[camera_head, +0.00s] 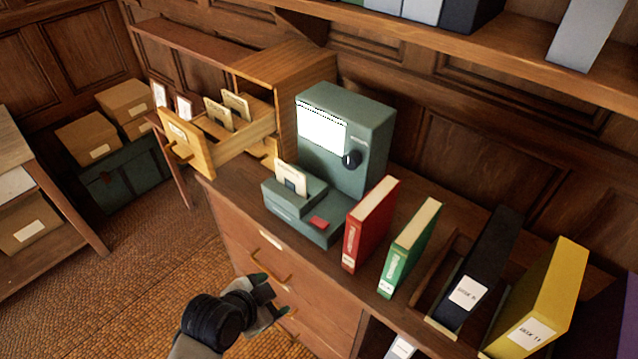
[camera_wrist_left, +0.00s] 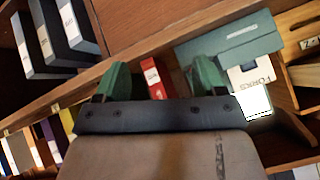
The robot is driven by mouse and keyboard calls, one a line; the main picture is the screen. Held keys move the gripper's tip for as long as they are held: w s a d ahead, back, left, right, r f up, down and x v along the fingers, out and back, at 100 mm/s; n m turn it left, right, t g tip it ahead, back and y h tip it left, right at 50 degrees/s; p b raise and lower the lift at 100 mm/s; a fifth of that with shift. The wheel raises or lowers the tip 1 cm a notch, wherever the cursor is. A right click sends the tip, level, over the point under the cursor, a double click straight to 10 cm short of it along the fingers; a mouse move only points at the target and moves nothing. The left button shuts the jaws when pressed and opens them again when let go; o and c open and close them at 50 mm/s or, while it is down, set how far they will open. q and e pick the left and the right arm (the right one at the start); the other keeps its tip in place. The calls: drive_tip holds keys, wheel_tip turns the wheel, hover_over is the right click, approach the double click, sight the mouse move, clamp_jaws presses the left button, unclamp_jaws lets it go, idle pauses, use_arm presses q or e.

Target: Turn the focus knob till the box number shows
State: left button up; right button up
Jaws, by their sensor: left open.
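The grey-green reader (camera_head: 372,115) stands on the wooden cabinet, with a bright white screen (camera_head: 322,128) that shows no readable number in the head view. Its black round focus knob (camera_head: 352,160) sits at the lower right of the screen. A card (camera_head: 291,178) stands upright in its base, behind a red button (camera_head: 319,223). My left gripper (camera_head: 270,298) is open and empty, low in front of the cabinet drawers and well apart from the knob. Its green fingers also show in the left wrist view (camera_wrist_left: 160,80), spread apart. My right gripper is out of view.
An open card drawer (camera_head: 200,150) juts out left of the reader. A red binder (camera_head: 371,225) and a green binder (camera_head: 411,248) stand close at its right, then black (camera_head: 480,268) and yellow (camera_head: 540,300) ones. A shelf (camera_head: 440,45) hangs above. Floor (camera_head: 150,270) at left is clear.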

use_arm(q)
drive_tip(key=w+d+r+m+t+h, duration=0.4)
drive_tip(key=w+d+r+m, duration=0.3)
drive_tip(key=w, duration=0.3)
drive_tip(key=m+t+h, duration=0.2)
drive_tip(key=m+t, duration=0.1)
drive_tip(key=m, duration=0.4)
approach(348, 164)
drive_tip(key=b+x, duration=0.4)
drive_tip(key=x, duration=0.6)
drive_tip(key=shift+w+d, duration=0.1)
drive_tip(key=shift+w, duration=0.05)
drive_tip(key=shift+w+d+b, duration=0.3)
drive_tip(key=shift+w+b, duration=0.1)
drive_tip(key=shift+b, duration=0.1)
drive_tip(key=shift+r, duration=0.1)
